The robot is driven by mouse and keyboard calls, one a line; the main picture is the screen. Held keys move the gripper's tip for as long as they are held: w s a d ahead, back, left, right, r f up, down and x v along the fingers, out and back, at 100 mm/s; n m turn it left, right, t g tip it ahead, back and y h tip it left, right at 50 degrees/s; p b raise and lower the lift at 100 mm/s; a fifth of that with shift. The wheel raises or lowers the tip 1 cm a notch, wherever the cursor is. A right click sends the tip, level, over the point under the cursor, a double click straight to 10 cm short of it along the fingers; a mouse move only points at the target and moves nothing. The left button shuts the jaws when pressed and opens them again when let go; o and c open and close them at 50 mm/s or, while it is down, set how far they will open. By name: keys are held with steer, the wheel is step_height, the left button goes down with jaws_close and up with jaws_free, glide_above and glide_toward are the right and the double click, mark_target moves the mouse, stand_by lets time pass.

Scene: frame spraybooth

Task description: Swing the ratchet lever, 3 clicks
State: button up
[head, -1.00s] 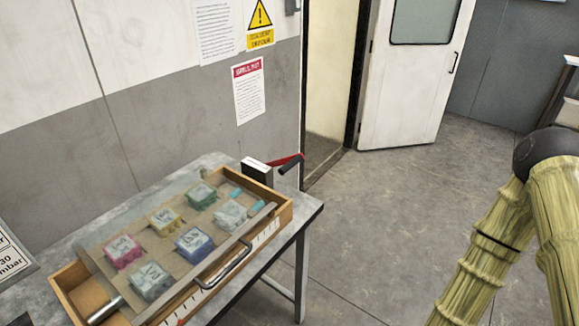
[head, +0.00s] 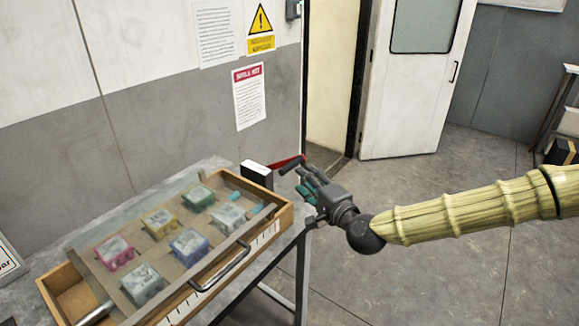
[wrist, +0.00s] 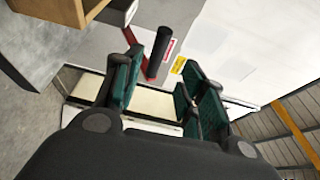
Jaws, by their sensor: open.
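The ratchet lever is a red arm (head: 284,162) with a black grip (head: 293,166) beside a black-and-white block at the table's far right corner. My gripper (head: 306,182) is open and empty, just right of and below the black grip in the head view. In the wrist view, my gripper's green-padded fingers (wrist: 158,88) stand apart. The black grip (wrist: 160,50) shows between and beyond them, with the red arm (wrist: 134,65) to its left. I cannot tell whether the fingers touch the grip.
The table carries a wooden tray (head: 285,216) with several coloured blocks under a clear cover and a metal handle (head: 220,268). The black-and-white block (head: 257,172) stands close to the lever. An open white door (head: 405,110) is behind. The floor right of the table is clear.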

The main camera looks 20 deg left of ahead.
mark_target(292, 167)
steer(key=p+x, duration=0.2)
steer(key=x, duration=0.7)
steer(key=shift+w+a+f, duration=0.1)
steer(key=shift+a+f, duration=0.05)
jaws_close()
